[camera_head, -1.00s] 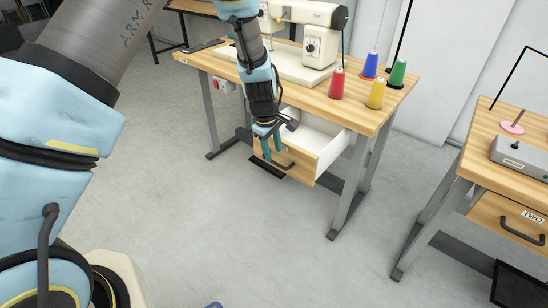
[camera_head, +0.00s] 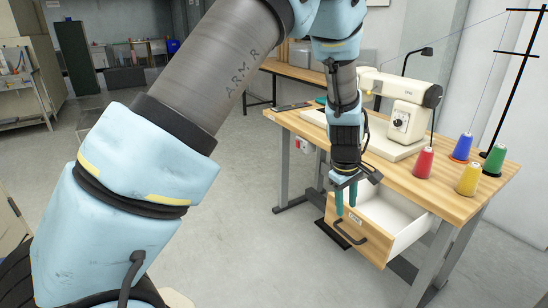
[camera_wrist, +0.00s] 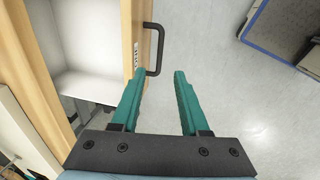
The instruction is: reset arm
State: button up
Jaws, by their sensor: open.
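My gripper (camera_head: 346,200) is open and empty, its two teal fingers pointing down in front of the open drawer (camera_head: 372,240). In the wrist view, my gripper (camera_wrist: 158,90) has its fingers apart, with bare floor between them. The drawer's black handle (camera_wrist: 157,48) lies just beyond the fingertips, nearer the left finger, and is not between them. The drawer front is wood, and the visible part of its white inside is empty. My arm fills the left and upper middle of the head view.
The wooden table (camera_head: 447,198) above the drawer bears a cream sewing machine (camera_head: 405,115) and red (camera_head: 424,162), blue (camera_head: 461,147), yellow (camera_head: 469,178) and green (camera_head: 494,160) thread spools. The floor (camera_head: 270,260) left of the drawer is clear.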

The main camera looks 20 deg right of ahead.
jog(key=w+a+r+m+p, duration=0.1)
jog(key=w+a+r, duration=0.2)
jog(key=a, duration=0.4)
jog(key=w+a+r, duration=0.2)
jog(key=a+r, duration=0.1)
jog(key=a, duration=0.4)
jog(key=w+a+r+m+p, duration=0.1)
jog(key=w+a+r, duration=0.2)
jog(key=a, duration=0.4)
jog(key=s+a+r, duration=0.1)
jog(key=s+a, duration=0.1)
jog(key=a, duration=0.5)
jog(key=s+a+r+m+y, duration=0.1)
jog(key=s+a+r, duration=0.1)
jog(key=a, duration=0.6)
jog(key=s+a+r+m+t+y+p, duration=0.1)
jog(key=s+a+r, duration=0.1)
jog(key=a, duration=0.5)
jog(key=shift+s+a+r, duration=0.15)
jog(key=shift+s+r, duration=0.1)
jog(key=shift+s, duration=0.2)
